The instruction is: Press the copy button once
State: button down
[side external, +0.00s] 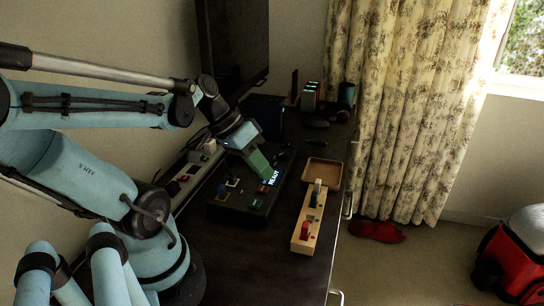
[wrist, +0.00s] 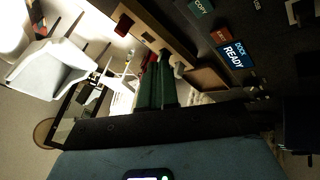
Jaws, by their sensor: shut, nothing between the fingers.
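The copy button (wrist: 201,7) is a teal key lettered COPY at the top edge of the wrist view, partly cut off. Near it are a red key (wrist: 222,35) and a lit blue READY display (wrist: 237,55). In the side view they belong to a dark panel (side external: 228,210) on the desk, where a small green key (side external: 257,203) shows, its lettering unreadable. My gripper (side external: 264,170) is shut and empty, its green fingers above the panel's far side near the READY display (side external: 271,178). The fingers also show in the wrist view (wrist: 156,82), apart from the copy button.
A wooden block with colored pegs (side external: 300,238) and a brown tray (side external: 322,173) lie right of the panel. A power strip (side external: 185,180) lies left. A dark monitor (side external: 235,45) stands behind. Bare desktop (side external: 260,260) lies in front.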

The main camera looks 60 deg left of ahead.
aim_at(251, 201)
jog(key=shift+s+a+r+t+h, duration=0.4)
jog(key=shift+a+r+t, duration=0.2)
jog(key=shift+a, duration=0.1)
jog(key=shift+s+a+r+t+h, duration=0.4)
jog(key=shift+a+r+t, duration=0.15)
jog(key=shift+a, duration=0.15)
jog(key=shift+f, duration=0.1)
jog(key=shift+f, duration=4.3)
jog(key=shift+f, duration=0.2)
jog(key=shift+f, duration=0.25)
jog(key=shift+f, duration=0.4)
jog(key=shift+r, duration=0.85)
